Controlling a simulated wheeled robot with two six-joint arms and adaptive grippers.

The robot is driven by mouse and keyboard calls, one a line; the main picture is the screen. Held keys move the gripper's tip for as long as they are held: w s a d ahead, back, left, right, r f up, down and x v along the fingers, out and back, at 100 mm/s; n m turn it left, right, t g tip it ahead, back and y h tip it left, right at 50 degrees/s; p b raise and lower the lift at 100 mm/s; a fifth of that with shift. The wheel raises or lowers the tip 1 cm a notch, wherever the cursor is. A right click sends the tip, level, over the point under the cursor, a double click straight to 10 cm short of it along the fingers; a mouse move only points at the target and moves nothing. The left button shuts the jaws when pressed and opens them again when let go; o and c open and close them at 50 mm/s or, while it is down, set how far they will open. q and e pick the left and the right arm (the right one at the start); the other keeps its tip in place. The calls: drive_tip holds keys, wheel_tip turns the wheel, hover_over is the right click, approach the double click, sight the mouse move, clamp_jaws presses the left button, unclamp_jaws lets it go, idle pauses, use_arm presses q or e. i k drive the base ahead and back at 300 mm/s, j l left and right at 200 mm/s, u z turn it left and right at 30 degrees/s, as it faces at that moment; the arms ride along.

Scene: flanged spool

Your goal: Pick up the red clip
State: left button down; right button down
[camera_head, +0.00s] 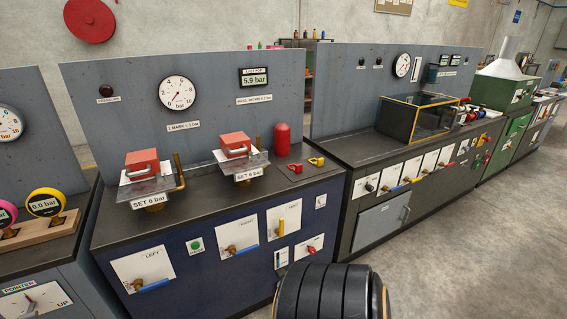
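A small red clip (295,168) lies on the dark top of the blue bench, near its right end. A yellow clip (317,161) lies just to its right, close to the bench edge. Neither of my grippers can be made out in this view, and nothing touches the red clip.
Left of the clips stand a red cylinder (282,139) and two red weights (235,145) (142,162) on clear plates. The blue bench (215,271) has valves on its front. A dark ribbed rounded shape (331,292) fills the bottom centre. Floor at right is clear.

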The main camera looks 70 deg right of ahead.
sight(298, 169)
drive_tip(key=z, duration=2.4)
drive_tip(key=i+j, duration=0.15)
drive_tip(key=i, duration=0.2)
